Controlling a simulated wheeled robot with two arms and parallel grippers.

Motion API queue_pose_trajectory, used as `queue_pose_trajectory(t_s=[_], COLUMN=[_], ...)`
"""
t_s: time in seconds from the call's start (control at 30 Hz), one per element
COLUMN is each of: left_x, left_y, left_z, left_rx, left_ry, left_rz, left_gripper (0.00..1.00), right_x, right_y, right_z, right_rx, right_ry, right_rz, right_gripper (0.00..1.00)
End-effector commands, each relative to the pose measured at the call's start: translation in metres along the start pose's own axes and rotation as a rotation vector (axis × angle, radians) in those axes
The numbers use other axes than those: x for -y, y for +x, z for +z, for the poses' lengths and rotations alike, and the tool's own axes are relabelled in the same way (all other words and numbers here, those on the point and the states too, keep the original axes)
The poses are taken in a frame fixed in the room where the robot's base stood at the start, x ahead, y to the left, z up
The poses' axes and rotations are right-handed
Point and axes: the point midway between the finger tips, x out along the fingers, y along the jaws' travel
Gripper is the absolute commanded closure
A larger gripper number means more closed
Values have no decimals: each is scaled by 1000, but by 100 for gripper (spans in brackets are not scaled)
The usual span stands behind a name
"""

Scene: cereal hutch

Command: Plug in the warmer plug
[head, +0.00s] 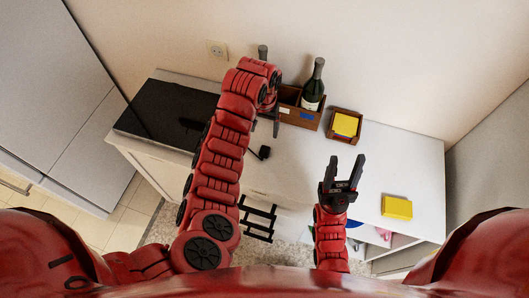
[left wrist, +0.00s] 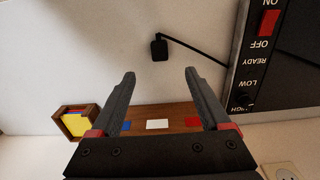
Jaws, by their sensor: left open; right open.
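The black warmer plug (head: 264,152) lies on the white counter, and it also shows in the left wrist view (left wrist: 159,48) with its cord running right to the warmer. My left gripper (left wrist: 160,74) is open and empty, apart from the plug. My right gripper (head: 347,160) is open and empty above the counter's front.
A wooden box (head: 299,116) with coloured labels holds dark bottles (head: 314,86) against the wall. A small wooden tray (head: 345,124) with yellow notes stands beside it. A yellow block (head: 397,207) lies at the front right. The counter between is mostly clear.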

Motion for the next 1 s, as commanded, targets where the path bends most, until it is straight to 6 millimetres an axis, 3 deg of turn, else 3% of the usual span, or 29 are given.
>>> queue_pose_trajectory(t_s=[0.2, 0.4, 0.83, 1.0], left_x=[1, 0, 1, -1], left_y=[49, 74, 78, 85], left_z=[1, 0, 0, 1], left_rx=[2, 1, 0, 3], left_ry=[-3, -1, -1, 0], left_rz=[2, 1, -1, 0], left_gripper=[20, 20, 20, 20], right_x=[1, 2, 2, 1], right_y=[-28, -36, -36, -24], right_z=[5, 6, 6, 4], right_rx=[0, 0, 0, 0], right_ry=[0, 0, 0, 0], right_rz=[0, 0, 0, 0], right_gripper=[50, 50, 50, 50])
